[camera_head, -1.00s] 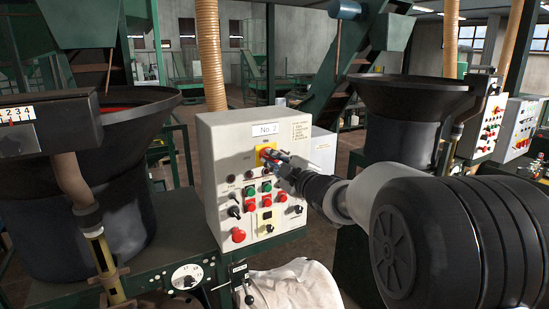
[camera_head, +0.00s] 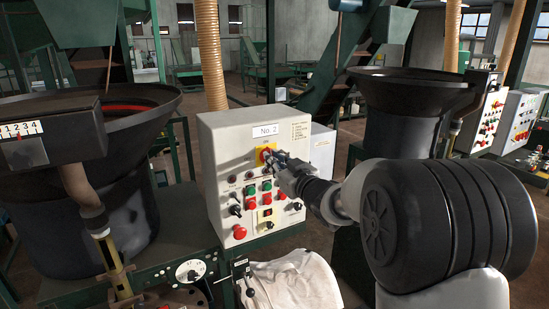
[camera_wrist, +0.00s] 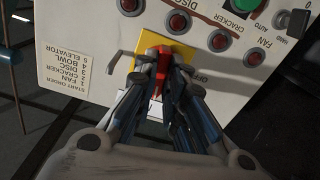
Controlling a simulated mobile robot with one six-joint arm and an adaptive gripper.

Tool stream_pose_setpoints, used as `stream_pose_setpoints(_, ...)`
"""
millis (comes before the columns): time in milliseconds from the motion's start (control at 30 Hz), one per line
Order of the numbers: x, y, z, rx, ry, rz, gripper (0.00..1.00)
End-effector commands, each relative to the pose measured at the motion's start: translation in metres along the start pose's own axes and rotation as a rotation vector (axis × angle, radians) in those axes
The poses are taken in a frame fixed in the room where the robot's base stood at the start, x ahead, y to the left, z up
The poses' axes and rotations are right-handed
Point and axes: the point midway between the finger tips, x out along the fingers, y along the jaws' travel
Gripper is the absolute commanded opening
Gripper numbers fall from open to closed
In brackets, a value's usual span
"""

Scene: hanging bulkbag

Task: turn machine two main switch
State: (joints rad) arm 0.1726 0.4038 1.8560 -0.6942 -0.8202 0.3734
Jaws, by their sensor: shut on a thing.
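The main switch is a red handle (camera_wrist: 161,72) on a yellow plate (camera_wrist: 149,47). It also shows in the head view (camera_head: 264,152), in the upper part of the light grey panel marked No. 2 (camera_head: 215,140). My gripper (camera_head: 275,160) reaches it from the right. In the wrist view my gripper's fingers (camera_wrist: 160,80) stand on either side of the red handle and are shut on it. The fingers hide part of the handle and the plate. The word OFF is printed beside the plate.
Lamps, green and red buttons, black selector knobs and a red mushroom button (camera_head: 239,232) sit below the switch. Black hoppers (camera_head: 410,110) stand at both sides. A white sack (camera_head: 295,282) lies below the panel.

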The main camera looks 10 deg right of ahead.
Motion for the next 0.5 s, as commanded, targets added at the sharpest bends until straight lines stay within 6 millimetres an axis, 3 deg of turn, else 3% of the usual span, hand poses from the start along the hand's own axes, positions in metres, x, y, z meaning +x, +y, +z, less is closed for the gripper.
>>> stream_pose_setpoints(500,-0.0002,0.0001,0.0006,0.158,-0.001,0.001,0.0)
